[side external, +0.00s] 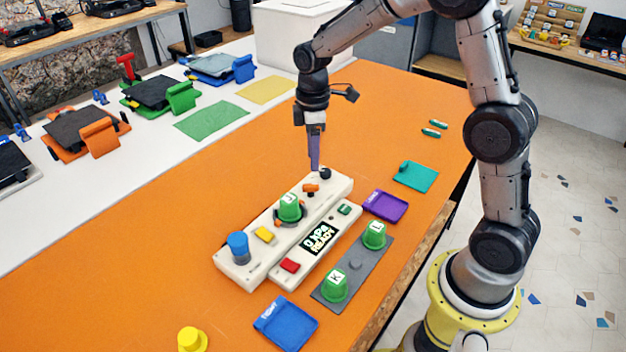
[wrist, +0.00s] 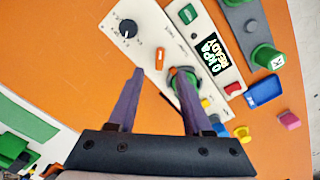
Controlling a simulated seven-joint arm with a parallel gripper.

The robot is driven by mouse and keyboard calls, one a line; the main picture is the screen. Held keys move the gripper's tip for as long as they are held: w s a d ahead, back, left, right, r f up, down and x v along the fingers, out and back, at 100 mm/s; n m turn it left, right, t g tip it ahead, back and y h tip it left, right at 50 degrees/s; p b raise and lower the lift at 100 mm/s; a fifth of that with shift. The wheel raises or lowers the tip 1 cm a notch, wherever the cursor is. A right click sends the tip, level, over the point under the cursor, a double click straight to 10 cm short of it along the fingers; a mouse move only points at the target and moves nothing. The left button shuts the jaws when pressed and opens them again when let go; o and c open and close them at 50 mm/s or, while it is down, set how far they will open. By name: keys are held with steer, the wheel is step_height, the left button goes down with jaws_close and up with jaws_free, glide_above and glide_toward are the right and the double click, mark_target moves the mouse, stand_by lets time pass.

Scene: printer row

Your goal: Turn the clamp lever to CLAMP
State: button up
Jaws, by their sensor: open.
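The white panel (side external: 240,262) stands on the orange table. A small orange lever (side external: 311,188), which looks like the clamp lever, is on its top; it also shows in the wrist view (wrist: 159,58). No CLAMP marking is readable. A green cup marked J (side external: 290,208) sits in a dark seat with orange bits beside the lever, and one finger partly hides it in the wrist view. My gripper (side external: 315,168) points down above the panel's far end. In the wrist view its fingers (wrist: 157,72) are apart, with the lever seen just beyond the gap, and nothing is held.
A black knob (side external: 325,173) is close to the lever. The panel also has a blue cylinder (side external: 238,247), yellow button (side external: 264,234), red button (side external: 290,266) and display (side external: 319,238) reading 0 kPa READY. A grey strip (side external: 357,285) bears green cups K and L.

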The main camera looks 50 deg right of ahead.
mark_target(313, 184)
step_height(313, 184, down, 8)
stand_by(0.4)
jaws_close()
